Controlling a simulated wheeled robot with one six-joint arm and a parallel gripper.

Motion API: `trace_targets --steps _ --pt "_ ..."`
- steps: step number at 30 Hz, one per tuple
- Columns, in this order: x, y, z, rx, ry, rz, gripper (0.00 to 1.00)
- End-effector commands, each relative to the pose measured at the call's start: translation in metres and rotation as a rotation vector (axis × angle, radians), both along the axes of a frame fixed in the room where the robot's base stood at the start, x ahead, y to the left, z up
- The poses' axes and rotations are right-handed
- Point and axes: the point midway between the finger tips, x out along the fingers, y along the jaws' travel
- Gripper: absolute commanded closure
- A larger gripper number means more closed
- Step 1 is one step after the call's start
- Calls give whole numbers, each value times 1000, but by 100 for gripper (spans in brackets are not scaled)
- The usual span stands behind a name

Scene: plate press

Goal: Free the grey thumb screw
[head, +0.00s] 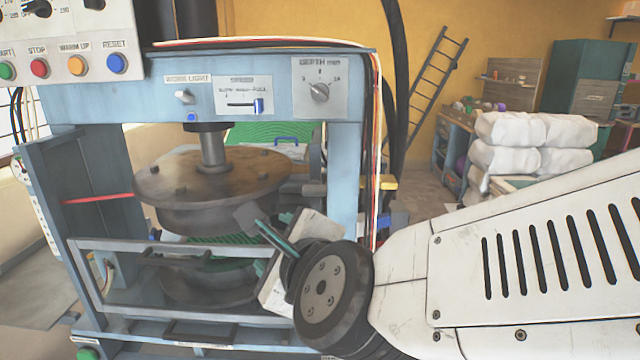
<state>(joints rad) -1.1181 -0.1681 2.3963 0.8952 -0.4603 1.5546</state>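I cannot clearly pick out a grey thumb screw. It may be too small to see or hidden behind my wrist. The blue-grey plate press (346,185) stands in front of me, with a round dark upper plate (212,180) on a vertical shaft. A lower round plate (205,285) shows behind a clear guard with a metal frame (160,250). My gripper (250,218) is in front of the press's right side, by the right edge of the upper plate. Its fingers are seen edge-on, so their opening and anything between them are hidden.
A control box with coloured buttons (78,66) hangs at upper left. The top beam carries a depth knob (319,92), a speed slider (258,106) and a work light switch (184,96). White sacks (535,145) are stacked at right, and a ladder (425,85) leans behind.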

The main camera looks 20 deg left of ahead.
Motion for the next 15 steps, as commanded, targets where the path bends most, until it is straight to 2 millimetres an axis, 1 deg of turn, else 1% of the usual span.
trace_targets --steps 1,3,6,9,12,15 --pt "5 2 7 120 32 -101 44" --pt "13 -3 18 298 72 -243 44" --pt "20 -13 30 520 104 -401 44" --pt "24 -25 39 701 124 -509 44" --pt "25 -34 46 833 131 -574 44" --pt "27 -39 49 905 133 -609 44"
